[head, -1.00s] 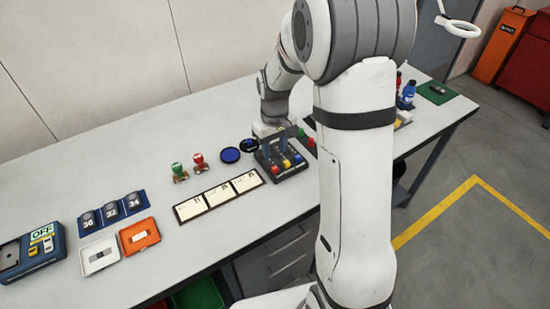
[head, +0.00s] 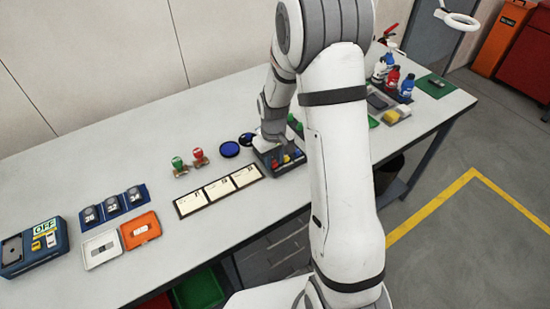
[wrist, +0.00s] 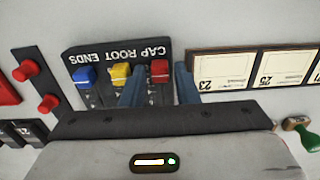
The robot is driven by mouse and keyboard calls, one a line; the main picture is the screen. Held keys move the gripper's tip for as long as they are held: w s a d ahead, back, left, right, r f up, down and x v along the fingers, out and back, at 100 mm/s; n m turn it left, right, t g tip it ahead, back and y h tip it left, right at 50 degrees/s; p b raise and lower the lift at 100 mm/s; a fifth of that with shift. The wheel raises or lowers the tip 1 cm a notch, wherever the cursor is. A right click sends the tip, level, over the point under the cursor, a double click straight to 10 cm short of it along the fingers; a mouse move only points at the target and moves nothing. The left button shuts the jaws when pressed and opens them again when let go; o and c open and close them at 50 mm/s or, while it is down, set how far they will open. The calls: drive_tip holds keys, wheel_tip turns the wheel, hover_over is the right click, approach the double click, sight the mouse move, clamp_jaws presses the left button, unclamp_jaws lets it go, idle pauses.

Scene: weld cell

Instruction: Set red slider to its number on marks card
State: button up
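The slider box (wrist: 112,52) is dark, with the words CAP ROOT ENDS upside down in the wrist view. The red slider (wrist: 159,71) has a square knob, beside the yellow slider (wrist: 121,75) and the blue slider (wrist: 84,77). My gripper (wrist: 160,88) is open, with one blue finger on each side of the red slider and narrow gaps between. The marks card (wrist: 224,70) lies right of the box, with upside-down numbers, 23 and 25 among them. In the head view, the box (head: 268,158) is partly hidden by my gripper (head: 277,143).
A red stamp (head: 199,156) and a green stamp (head: 178,165) stand behind the card.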

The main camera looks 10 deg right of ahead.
clamp_jaws()
drive_tip(key=w, duration=0.2)
drive_tip(key=w+a, duration=0.1)
drive_tip(key=w, duration=0.1)
drive_tip(key=shift+w+a+b, duration=0.2)
drive_tip(key=shift+b, duration=0.15)
drive_tip(key=shift+o, duration=1.3)
unclamp_jaws()
wheel_tip(320, 180, up, 8)
drive_tip(key=b, duration=0.1)
